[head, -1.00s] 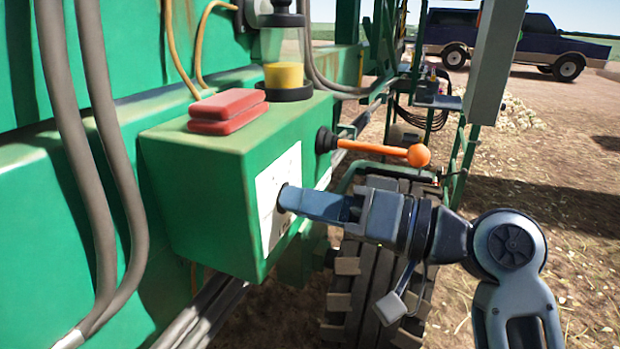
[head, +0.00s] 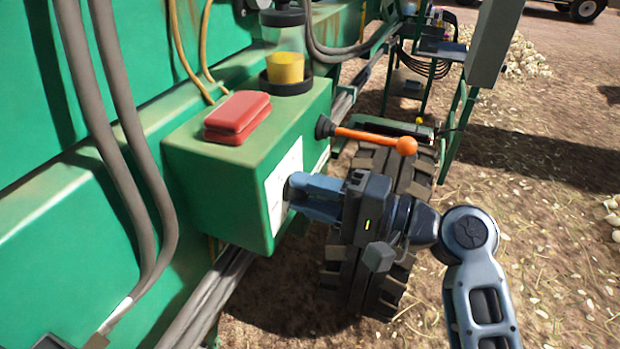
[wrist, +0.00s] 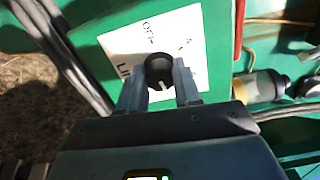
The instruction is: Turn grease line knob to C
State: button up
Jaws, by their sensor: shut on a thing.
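A black round knob (wrist: 159,68) sits on a white label plate (wrist: 112,45) on the face of a green box (head: 215,195). In the wrist view a pale mark on the knob points toward my gripper's palm. The plate carries "OFF", an "A" and part of another word; no C is readable. My gripper (wrist: 160,84) has one finger on each side of the knob and is shut on it. In the head view the gripper (head: 291,190) reaches the plate (head: 285,180) from the right, and its fingers hide most of the knob.
A red block (head: 237,115) and a clear jar with yellow grease (head: 286,68) sit on the box. An orange-tipped lever (head: 375,138) sticks out above a large tyre (head: 340,270), close by my gripper. Grey hoses (head: 130,150) run down the left. Open ground lies right.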

jog(key=shift+m+p, duration=0.3)
jog(key=shift+m, duration=0.5)
jog(key=o, duration=1.1)
jog(key=shift+c, duration=0.2)
jog(key=b+v, duration=0.1)
jog(key=v, duration=0.6)
jog(key=shift+d+b, duration=0.35)
jog(key=shift+b, duration=0.05)
jog(key=shift+s, duration=0.1)
